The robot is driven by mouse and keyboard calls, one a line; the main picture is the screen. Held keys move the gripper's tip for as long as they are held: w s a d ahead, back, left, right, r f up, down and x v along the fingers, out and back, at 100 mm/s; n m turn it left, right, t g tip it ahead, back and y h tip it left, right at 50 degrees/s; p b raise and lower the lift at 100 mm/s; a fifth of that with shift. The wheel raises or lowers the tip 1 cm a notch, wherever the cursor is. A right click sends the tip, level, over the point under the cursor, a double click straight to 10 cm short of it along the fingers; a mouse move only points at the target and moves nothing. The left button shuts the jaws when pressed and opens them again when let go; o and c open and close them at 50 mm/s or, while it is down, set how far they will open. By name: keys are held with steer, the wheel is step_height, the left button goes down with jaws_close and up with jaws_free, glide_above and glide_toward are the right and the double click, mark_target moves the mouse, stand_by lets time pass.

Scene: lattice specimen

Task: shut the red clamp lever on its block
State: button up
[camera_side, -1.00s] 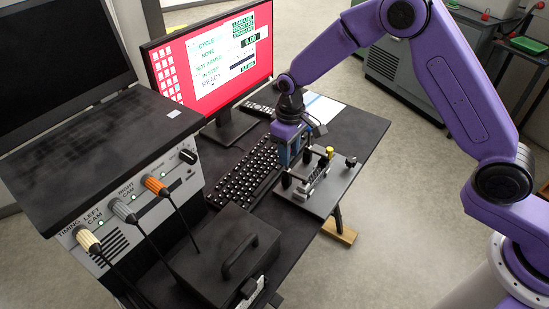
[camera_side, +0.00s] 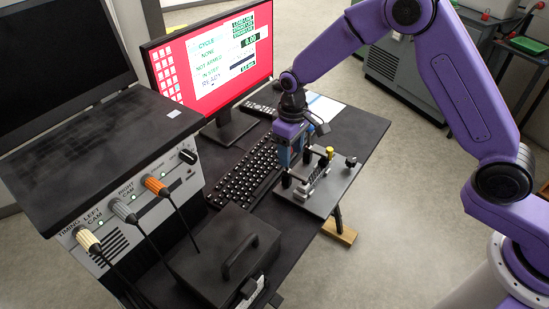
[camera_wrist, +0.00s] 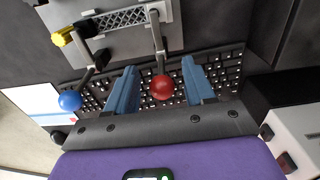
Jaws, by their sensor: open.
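The red ball knob (camera_wrist: 163,88) of the clamp lever shows in the wrist view between my two blue fingers, with a gap on each side. Its grey shaft (camera_wrist: 157,38) runs up the picture to the fixture plate (camera_wrist: 188,10). My gripper (camera_wrist: 158,66) is open around the knob, and I cannot tell whether the knob is at fingertip depth. In the side view my gripper (camera_side: 284,160) is low at the left edge of the fixture plate (camera_side: 338,193). The red knob is hidden there.
A second lever with a blue knob (camera_wrist: 70,100) and a yellow part (camera_wrist: 66,37) stands left in the wrist view. A lattice strip (camera_wrist: 120,20) lies on the plate between the clamps. A keyboard (camera_side: 245,172) and a monitor (camera_side: 212,55) stand close by.

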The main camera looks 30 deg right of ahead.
steer(key=shift+r, duration=2.4)
